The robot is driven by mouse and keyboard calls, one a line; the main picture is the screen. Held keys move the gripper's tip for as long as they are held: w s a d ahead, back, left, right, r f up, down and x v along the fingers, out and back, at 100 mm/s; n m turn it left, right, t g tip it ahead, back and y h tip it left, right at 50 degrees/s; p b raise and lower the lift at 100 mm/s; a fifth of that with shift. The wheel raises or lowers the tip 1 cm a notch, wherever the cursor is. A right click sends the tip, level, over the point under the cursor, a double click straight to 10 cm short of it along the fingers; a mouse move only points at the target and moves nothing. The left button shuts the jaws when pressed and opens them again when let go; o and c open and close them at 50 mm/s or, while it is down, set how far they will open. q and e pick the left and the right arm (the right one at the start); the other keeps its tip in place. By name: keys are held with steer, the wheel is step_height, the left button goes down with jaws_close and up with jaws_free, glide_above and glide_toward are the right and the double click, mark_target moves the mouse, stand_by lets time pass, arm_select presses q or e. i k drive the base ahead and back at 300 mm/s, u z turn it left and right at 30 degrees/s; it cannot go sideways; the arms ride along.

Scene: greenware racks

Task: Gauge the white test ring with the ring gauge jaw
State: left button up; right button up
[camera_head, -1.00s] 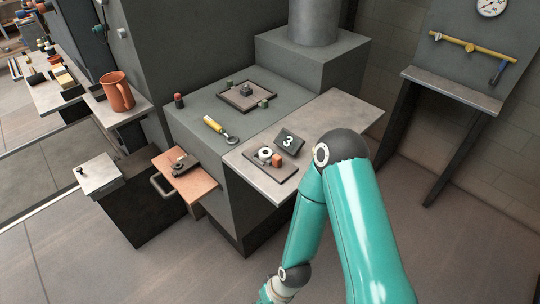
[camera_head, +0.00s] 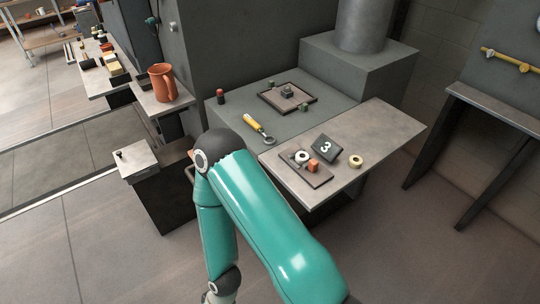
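A pale yellow ring (camera_head: 356,161) lies on the shelf to the right of the tray. A yellow-handled tool with a metal ring-shaped end (camera_head: 259,130) lies on the grey cabinet top; I cannot tell whether it is the gauge jaw. One of my teal arms crosses the lower middle, its wrist at the bottom edge. Neither gripper shows.
A square dark tray with a small block (camera_head: 288,93) and a red-topped item (camera_head: 221,96) are on the cabinet. An orange-brown jug (camera_head: 162,83) stands on a ledge at left. Open floor lies in front.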

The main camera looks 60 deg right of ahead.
mark_target(312, 164)
steer(key=u, duration=0.65)
steer(key=k, duration=0.7)
steer(key=z, duration=1.4)
steer(key=k, duration=0.15)
steer(key=z, duration=0.15)
